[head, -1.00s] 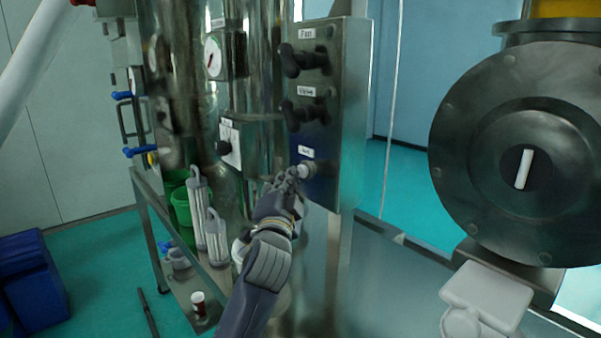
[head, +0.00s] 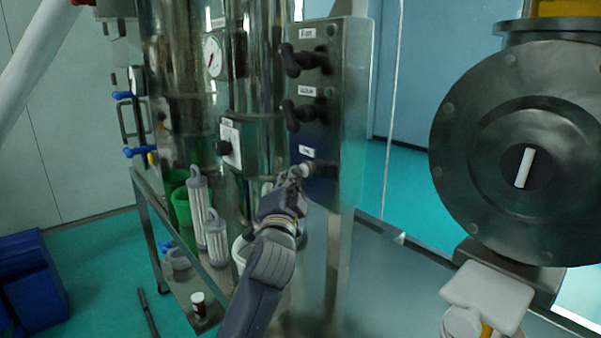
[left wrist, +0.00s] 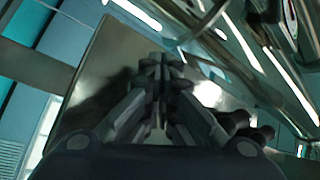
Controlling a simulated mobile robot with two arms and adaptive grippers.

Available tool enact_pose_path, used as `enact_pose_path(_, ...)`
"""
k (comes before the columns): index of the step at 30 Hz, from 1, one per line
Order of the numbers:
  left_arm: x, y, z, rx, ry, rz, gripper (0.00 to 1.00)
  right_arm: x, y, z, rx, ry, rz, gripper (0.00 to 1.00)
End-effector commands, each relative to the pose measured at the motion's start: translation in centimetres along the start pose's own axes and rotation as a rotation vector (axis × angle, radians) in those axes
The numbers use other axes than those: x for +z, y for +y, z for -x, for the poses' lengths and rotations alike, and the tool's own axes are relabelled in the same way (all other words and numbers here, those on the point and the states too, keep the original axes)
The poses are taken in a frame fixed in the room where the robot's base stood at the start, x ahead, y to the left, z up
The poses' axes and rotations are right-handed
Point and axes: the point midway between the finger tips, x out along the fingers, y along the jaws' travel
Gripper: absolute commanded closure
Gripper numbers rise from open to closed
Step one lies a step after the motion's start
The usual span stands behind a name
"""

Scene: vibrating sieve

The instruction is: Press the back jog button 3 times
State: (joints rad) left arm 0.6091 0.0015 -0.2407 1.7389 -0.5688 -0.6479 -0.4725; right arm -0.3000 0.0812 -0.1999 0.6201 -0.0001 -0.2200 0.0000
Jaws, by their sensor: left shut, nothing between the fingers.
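A steel control panel (head: 345,110) stands in the middle of the head view, with two black knobs, the upper one (head: 303,60) and the lower one (head: 302,115). Below them, under a white label (head: 307,151), a small pale round button (head: 308,171) sticks out. My left gripper (head: 292,173) is shut and empty, its tips right at this button; I cannot tell whether they touch it or whether it is pressed in. In the left wrist view the shut fingers (left wrist: 160,68) point at the panel's face (left wrist: 100,75) and hide the button.
A steel vessel with a gauge (head: 213,56) stands left of the panel. A cart (head: 150,215) with filter cartridges (head: 215,237) and a green bucket (head: 181,207) is close to my left arm. A large round flange (head: 480,110) is at the right.

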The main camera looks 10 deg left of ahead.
Motion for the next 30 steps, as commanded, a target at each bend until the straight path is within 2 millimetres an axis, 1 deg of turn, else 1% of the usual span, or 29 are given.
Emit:
enact_pose_path(14, -0.2, 0.1, -0.1, 0.001, 0.001, 0.001, 1.0, 0.0, 0.0, 0.0, 0.0, 0.0, 0.0, 0.6)
enact_pose_path(24, 0.5, -0.7, 0.9, 0.0, 0.0, 0.0, 1.0, -0.1, 0.0, 0.9, 0.0, 0.0, 0.0, 0.6)
enact_pose_path(30, 0.8, -0.8, 1.2, 0.001, 0.0, 0.0, 1.0, -0.1, 0.0, 1.0, -0.001, 0.0, 0.0, 0.6)
